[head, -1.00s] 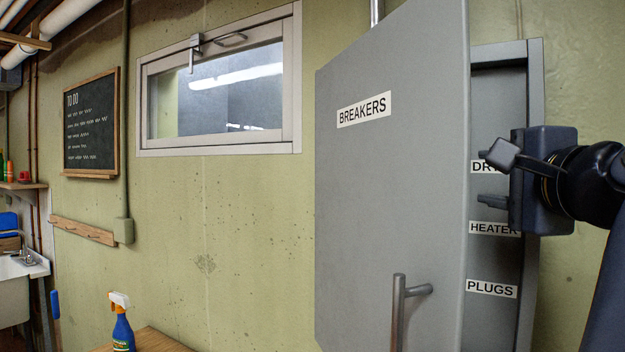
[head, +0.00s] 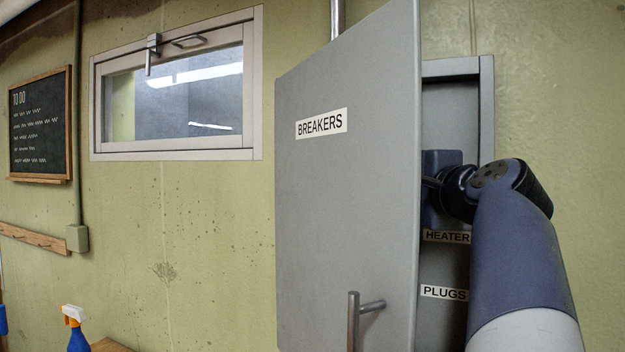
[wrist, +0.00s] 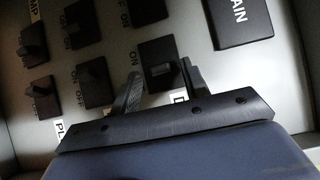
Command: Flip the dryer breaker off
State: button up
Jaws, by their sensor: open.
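The grey breaker panel (head: 486,110) is on the wall, its door (head: 345,215) marked BREAKERS standing open. My gripper (wrist: 160,70) is inside the panel, its body partly behind the door edge in the head view (head: 440,180). In the wrist view its two fingers are open, one on each side of a black breaker (wrist: 157,48). A partly hidden label starting with D (wrist: 180,97) is beside that breaker. I cannot tell whether the fingers touch its switch, or which way it is set. The DRYER label is hidden in the head view.
The HEATER label (head: 446,237) and PLUGS label (head: 444,292) are lower in the panel. Neighbouring breakers (wrist: 95,82) and the large MAIN breaker (wrist: 240,22) are close by. The door handle (head: 353,320) sticks out. A spray bottle (head: 76,330) stands at lower left.

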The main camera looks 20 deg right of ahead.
jog(key=shift+w, duration=0.3)
jog(key=shift+c, duration=0.3)
